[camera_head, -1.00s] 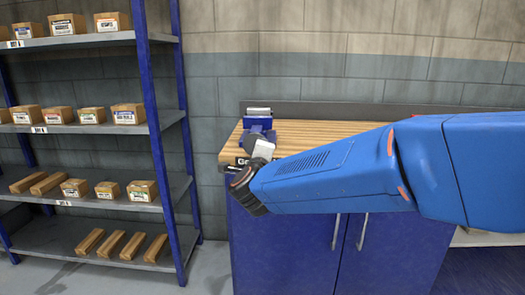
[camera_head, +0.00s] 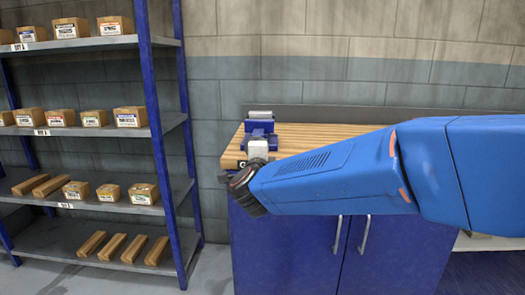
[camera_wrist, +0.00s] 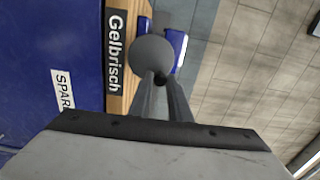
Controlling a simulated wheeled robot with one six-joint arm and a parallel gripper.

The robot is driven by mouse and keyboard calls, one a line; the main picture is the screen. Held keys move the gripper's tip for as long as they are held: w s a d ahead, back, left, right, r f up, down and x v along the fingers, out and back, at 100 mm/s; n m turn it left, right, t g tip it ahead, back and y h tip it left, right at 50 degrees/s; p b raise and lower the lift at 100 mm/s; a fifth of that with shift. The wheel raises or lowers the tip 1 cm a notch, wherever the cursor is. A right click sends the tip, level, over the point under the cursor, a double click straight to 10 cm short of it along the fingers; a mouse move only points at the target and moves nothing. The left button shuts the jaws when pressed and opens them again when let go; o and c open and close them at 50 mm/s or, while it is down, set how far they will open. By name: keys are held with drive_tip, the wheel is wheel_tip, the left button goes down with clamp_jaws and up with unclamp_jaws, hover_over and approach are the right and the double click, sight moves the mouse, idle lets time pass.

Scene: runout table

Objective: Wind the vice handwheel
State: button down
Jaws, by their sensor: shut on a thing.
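The blue vice (camera_head: 261,127) with pale jaws sits at the left end of the wooden bench top in the head view. In the wrist view, a round grey handwheel (camera_wrist: 152,52) lies in front of a part of the vice (camera_wrist: 176,45). My gripper (camera_wrist: 161,80) is shut on the handwheel at its near edge, where a small dark part shows between the fingertips. In the head view, my pale gripper body stands upright just in front of the vice and hides the handwheel.
The wooden bench top (camera_head: 315,132) has a label on its front edge, and blue cabinet doors (camera_head: 300,240) with handles are below. A shelf rack (camera_head: 160,120) with several boxes stands to the left. Grey floor (camera_head: 213,262) is free between rack and bench.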

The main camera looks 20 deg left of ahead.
drive_tip(key=shift+s+a+r+n, duration=0.1)
drive_tip(key=shift+a+r+n, duration=0.1)
drive_tip(key=shift+n, duration=0.65)
drive_tip(key=shift+a+r+n, duration=0.1)
drive_tip(key=shift+a+n, duration=0.05)
drive_tip(key=shift+n, duration=0.7)
drive_tip(key=n, duration=0.2)
drive_tip(key=shift+s+a+r+n, duration=0.1)
drive_tip(key=shift+a+n, duration=0.2)
drive_tip(key=c, duration=1.8)
unclamp_jaws()
drive_tip(key=shift+o, duration=0.2)
drive_tip(key=v, duration=0.7)
